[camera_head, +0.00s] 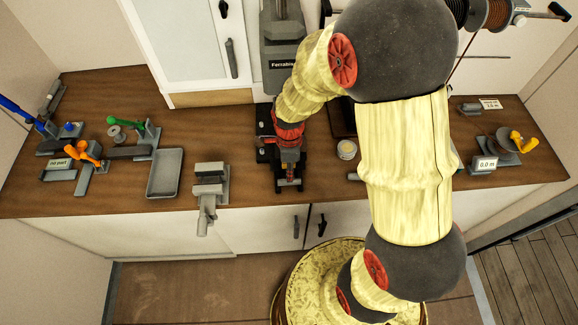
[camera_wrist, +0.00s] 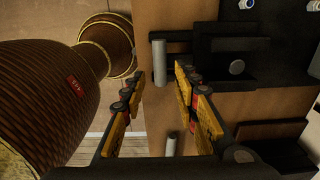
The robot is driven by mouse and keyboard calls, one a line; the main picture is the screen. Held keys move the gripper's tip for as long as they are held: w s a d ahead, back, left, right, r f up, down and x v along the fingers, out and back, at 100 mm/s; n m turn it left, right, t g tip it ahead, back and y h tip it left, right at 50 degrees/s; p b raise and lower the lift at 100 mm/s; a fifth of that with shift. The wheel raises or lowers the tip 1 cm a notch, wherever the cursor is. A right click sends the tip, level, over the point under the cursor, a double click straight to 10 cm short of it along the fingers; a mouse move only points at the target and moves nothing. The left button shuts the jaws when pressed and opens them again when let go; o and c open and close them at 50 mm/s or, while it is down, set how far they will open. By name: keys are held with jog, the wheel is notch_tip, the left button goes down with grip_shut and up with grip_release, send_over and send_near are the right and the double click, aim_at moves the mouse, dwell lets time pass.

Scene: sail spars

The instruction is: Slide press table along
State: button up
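The grey press (camera_head: 283,50), labelled "Ferrabine", stands at the back middle of the bench. A dark base (camera_head: 264,122) shows below it, partly hidden by my arm; I cannot clearly tell the sliding table from the base. My gripper (camera_head: 288,182) is low in front of the press, over the bench's front part. In the wrist view my gripper (camera_wrist: 160,80) is open, its yellow-padded fingers apart. A grey upright cylinder (camera_wrist: 158,62), apparently a handle on a dark bar, lies between and beyond the fingertips. Contact cannot be told. Dark press parts (camera_wrist: 260,65) lie to the right.
A grey vise (camera_head: 210,185) stands left of my gripper, with a shallow grey tray (camera_head: 165,172) beyond it. A tin (camera_head: 346,149) stands to the right. Another grey cylinder (camera_wrist: 171,143) shows lower in the wrist view. Cabinets (camera_head: 260,232) are below the bench edge.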

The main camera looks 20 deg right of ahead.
notch_tip(320, 180, down, 7)
jog(key=b, duration=0.4)
jog(key=shift+r, duration=0.1)
jog(key=shift+s, duration=0.1)
jog(key=shift+c, duration=0.4)
jog(key=shift+s, duration=0.1)
jog(key=shift+c, duration=1.2)
jog(key=shift+s, duration=0.1)
jog(key=c, duration=0.3)
jog(key=shift+w+d+f+b, duration=0.15)
jog(key=shift+w+d, duration=0.45)
jog(key=shift+w, duration=1.2)
jog(key=shift+w+d+f+b, duration=0.1)
jog(key=shift+w+d, duration=0.5)
jog(key=shift+w, duration=1.2)
jog(key=shift+w+d+f+b, duration=0.15)
jog(key=shift+w+d, duration=0.45)
jog(key=shift+w, duration=1.2)
jog(key=shift+c, duration=0.4)
jog(key=o, duration=0.9)
jog(key=shift+r, duration=0.1)
jog(key=shift+c, duration=0.2)
jog(key=o, duration=0.3)
jog(key=shift+w+r, duration=0.2)
jog(key=shift+w, duration=0.05)
